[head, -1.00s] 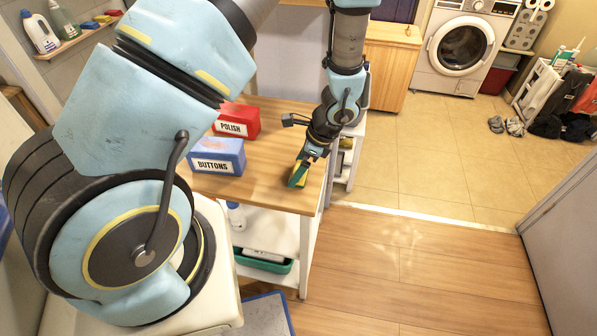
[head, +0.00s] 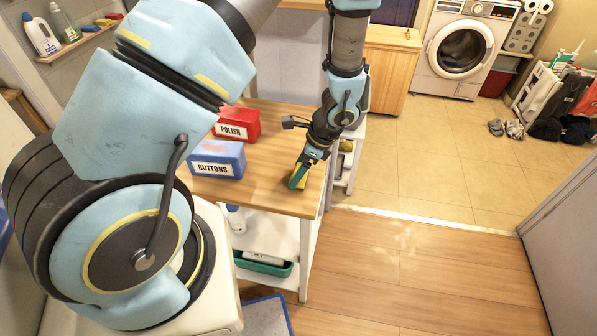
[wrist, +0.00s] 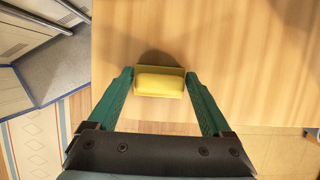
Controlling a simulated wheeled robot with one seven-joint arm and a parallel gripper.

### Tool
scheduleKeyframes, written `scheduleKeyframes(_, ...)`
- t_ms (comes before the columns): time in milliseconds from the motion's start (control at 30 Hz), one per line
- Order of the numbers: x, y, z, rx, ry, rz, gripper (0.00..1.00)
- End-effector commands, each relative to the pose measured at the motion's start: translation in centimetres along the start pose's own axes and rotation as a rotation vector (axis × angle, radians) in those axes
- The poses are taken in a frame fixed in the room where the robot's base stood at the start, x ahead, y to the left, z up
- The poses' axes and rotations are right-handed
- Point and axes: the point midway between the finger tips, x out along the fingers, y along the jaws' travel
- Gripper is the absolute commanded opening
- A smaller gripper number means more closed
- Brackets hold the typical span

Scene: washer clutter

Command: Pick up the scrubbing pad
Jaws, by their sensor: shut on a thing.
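The scrubbing pad (wrist: 159,84) is a yellow block with a darker olive layer, seen in the wrist view between my fingertips. My gripper (wrist: 160,80) has green fingers, one on each side of the pad, and is shut on it. In the head view my gripper (head: 299,177) is low at the right front edge of the wooden tabletop (head: 262,195). Its fingers hide most of the pad there. I cannot tell whether the pad touches the tabletop.
A blue box marked BUTTONS (head: 217,158) and a red box marked POLISH (head: 237,124) stand left of my gripper on the tabletop. A green tray (head: 264,265) sits on the shelf below. The wooden floor (head: 420,270) to the right is clear.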

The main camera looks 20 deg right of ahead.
Motion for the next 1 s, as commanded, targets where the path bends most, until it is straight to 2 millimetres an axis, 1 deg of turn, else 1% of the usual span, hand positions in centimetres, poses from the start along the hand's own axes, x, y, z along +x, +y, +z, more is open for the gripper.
scheduleKeyframes(167, -1.1, -0.1, 0.5, -0.003, 0.002, -0.001, 0.3)
scheduleKeyframes(267, -2.3, -0.1, 1.0, -0.003, 0.002, -0.003, 0.3)
scheduleKeyframes(500, -6.1, -0.1, 2.5, -0.004, 0.003, -0.004, 0.3)
scheduleKeyframes(700, -8.3, -0.1, 3.4, -0.002, 0.001, -0.002, 0.3)
scheduleKeyframes(833, -8.9, 0.0, 3.7, -0.001, 0.001, 0.0, 0.3)
scheduleKeyframes(1000, -9.1, 0.0, 3.8, 0.0, 0.0, 0.001, 0.3)
